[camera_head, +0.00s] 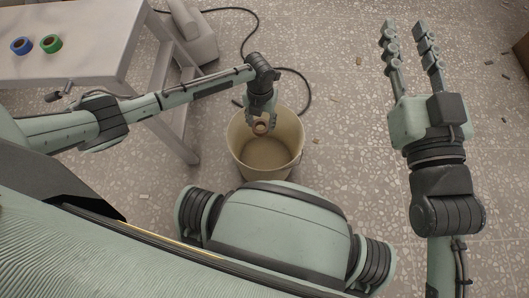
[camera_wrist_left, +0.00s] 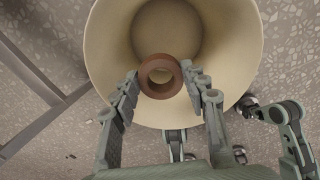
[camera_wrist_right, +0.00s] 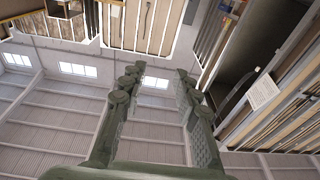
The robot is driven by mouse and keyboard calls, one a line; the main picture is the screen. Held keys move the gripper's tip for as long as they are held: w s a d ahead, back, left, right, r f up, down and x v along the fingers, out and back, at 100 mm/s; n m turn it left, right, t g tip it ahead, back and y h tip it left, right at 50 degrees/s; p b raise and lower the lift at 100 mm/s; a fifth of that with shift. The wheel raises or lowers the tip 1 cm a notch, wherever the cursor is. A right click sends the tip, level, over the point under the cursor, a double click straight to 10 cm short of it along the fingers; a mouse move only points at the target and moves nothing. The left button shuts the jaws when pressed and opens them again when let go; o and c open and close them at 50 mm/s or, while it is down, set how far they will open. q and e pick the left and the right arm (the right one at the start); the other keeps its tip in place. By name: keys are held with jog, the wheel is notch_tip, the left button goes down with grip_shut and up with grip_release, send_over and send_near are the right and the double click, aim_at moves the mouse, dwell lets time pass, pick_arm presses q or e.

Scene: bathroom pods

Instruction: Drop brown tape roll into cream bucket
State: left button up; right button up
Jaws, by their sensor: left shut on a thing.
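The brown tape roll (camera_head: 260,127) is between the fingertips of my left gripper (camera_head: 261,120), over the open mouth of the cream bucket (camera_head: 265,160). In the left wrist view, the tape roll (camera_wrist_left: 160,57) shows its ring face, with the left gripper's fingers (camera_wrist_left: 160,85) on either side of it. The bucket's wall (camera_wrist_left: 105,45) surrounds it there, and its inside looks empty. My left gripper is shut on the roll. My right gripper (camera_head: 408,25) is raised at the right with its fingers apart and empty; it also shows open in the right wrist view (camera_wrist_right: 158,75).
A grey table (camera_head: 95,65) at the upper left holds a blue tape roll (camera_head: 21,46) and a green tape roll (camera_head: 51,43). A pale block-like object (camera_head: 187,30) and a dark cable (camera_head: 300,85) lie on the speckled floor. Floor right of the bucket is mostly clear.

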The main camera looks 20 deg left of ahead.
pick_arm(q)
jog(key=shift+f+b, duration=0.5)
jog(key=shift+f, duration=0.3)
pick_arm(e)
notch_tip(320, 180, up, 6)
jog(key=s+a+t+y, duration=0.1)
jog(key=s+t+y, duration=0.1)
jog(key=t, duration=0.1)
jog(key=shift+s+r+t, duration=0.15)
jog(key=shift+t, duration=0.15)
jog(key=shift+a, duration=0.1)
pick_arm(q)
jog(key=o, duration=1.1)
notch_tip(320, 180, up, 12)
jog(key=shift+r, duration=0.1)
